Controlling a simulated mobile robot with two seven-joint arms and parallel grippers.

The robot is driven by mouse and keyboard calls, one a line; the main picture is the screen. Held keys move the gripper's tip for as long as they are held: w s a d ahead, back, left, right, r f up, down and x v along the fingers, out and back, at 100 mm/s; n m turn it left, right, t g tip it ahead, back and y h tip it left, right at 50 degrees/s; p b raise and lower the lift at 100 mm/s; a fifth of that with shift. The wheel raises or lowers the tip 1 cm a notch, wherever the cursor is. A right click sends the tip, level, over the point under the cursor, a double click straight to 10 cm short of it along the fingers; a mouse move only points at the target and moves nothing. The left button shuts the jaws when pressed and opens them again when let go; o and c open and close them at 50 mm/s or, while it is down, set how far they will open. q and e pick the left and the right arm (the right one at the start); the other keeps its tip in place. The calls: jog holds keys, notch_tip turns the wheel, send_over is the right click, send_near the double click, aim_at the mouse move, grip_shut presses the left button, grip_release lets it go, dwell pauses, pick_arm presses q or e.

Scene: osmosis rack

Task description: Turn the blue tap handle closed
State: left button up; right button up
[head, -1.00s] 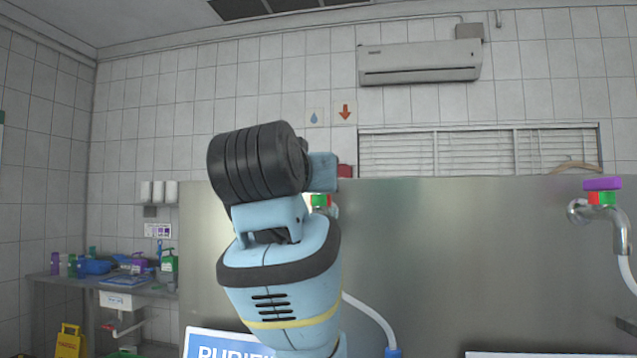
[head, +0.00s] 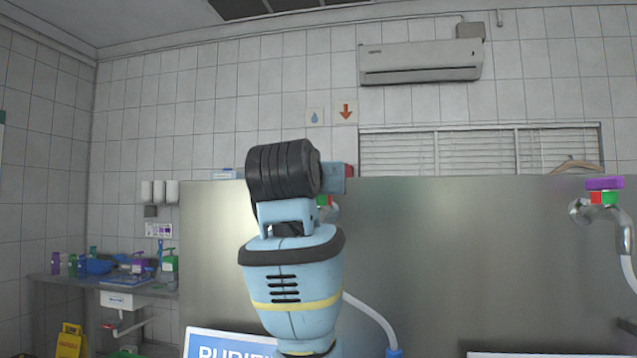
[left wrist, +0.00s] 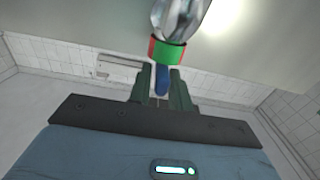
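The tap has a chrome body (left wrist: 180,18), a red and green collar (left wrist: 168,53) and a blue handle (left wrist: 161,79). In the left wrist view the blue handle lies between the two dark fingers of my left gripper (left wrist: 162,90). The fingers are close together and look shut on it. In the head view my left arm hides most of this tap; only a bit of its collar (head: 323,201) shows beside the gripper's light-blue housing. The fingers are hidden there. My right gripper is in neither view.
A steel panel (head: 450,260) stands behind the tap. A second tap with a purple handle (head: 604,184) is at the far right. A white hose (head: 370,313) hangs below the blue tap. A side table (head: 60,282) with bottles stands at the left.

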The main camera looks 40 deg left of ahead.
pick_arm(q)
grip_shut()
